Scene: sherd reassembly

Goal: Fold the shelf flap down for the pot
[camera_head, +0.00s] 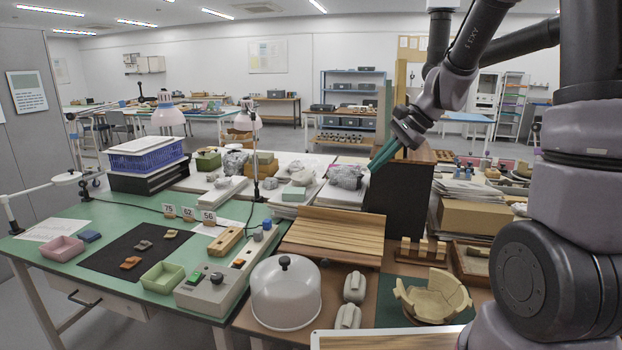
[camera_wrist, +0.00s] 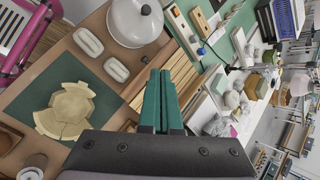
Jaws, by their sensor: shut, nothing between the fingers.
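A slatted wooden panel (camera_head: 333,236), apparently the shelf flap, is in the middle of the bench in the head view. It looks low and lying or gently sloped; I cannot tell its exact angle. It also shows in the wrist view (camera_wrist: 135,92), partly behind my fingers. The pot (camera_head: 434,299) is a tan, broken-rimmed bowl on a green mat, also in the wrist view (camera_wrist: 70,108). My gripper (camera_head: 378,163), with green fingers, is shut and empty, raised above and behind the panel's right end. Its fingertips show in the wrist view (camera_wrist: 160,72).
A dark upright box or panel (camera_head: 402,200) stands just below my gripper. A white domed lid (camera_head: 286,295) and two pale blocks (camera_head: 354,287) sit in front of the slatted panel. A wooden peg rack (camera_head: 420,251) is right of it. The air above the panel is clear.

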